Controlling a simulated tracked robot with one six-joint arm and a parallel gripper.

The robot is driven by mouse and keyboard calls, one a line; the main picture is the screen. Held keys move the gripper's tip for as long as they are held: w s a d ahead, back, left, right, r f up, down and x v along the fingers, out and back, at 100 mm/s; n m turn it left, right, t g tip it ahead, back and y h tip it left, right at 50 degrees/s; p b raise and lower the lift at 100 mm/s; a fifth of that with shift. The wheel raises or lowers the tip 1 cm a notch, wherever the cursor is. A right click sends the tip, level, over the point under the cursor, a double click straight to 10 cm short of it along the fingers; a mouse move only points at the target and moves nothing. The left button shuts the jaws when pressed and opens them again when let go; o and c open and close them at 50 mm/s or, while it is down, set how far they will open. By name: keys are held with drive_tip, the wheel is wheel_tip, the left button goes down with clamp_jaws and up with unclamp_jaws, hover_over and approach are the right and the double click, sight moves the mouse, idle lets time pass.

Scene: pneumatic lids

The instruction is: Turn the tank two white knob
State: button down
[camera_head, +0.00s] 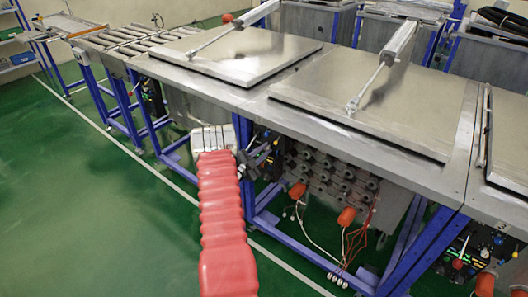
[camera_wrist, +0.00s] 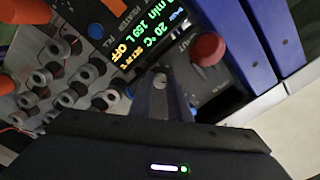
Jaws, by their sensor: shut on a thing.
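The control panel (camera_wrist: 150,40) fills the upper middle of the wrist view, tilted, with a lit green and yellow display (camera_wrist: 158,25). A small pale grey-white knob (camera_wrist: 160,80) sits below the display, between my fingertips. My gripper (camera_wrist: 163,88) is shut on this knob, and its dark fingers hide the knob's lower part. In the head view my gripper (camera_head: 262,151) is at the panel under the near tank's front edge; the knob is hidden there. I cannot read a tank number on this panel.
A red mushroom button (camera_wrist: 208,49) is close right of my fingers. Blue frame posts (camera_wrist: 245,50) stand beyond it. Grey valve fittings (camera_wrist: 62,76) and orange parts (camera_wrist: 8,82) are left. Tank lids (camera_head: 375,90) are closed above. The green floor (camera_head: 80,200) is clear at left.

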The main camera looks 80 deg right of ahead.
drive_tip(key=shift+f+m, duration=0.1)
drive_tip(key=shift+m, duration=0.3)
drive_tip(key=c, duration=1.7)
unclamp_jaws()
drive_tip(key=shift+o, duration=0.2)
drive_tip(key=v, duration=1.3)
drive_tip(key=shift+w+a, duration=0.15)
drive_tip(key=shift+a, duration=0.2)
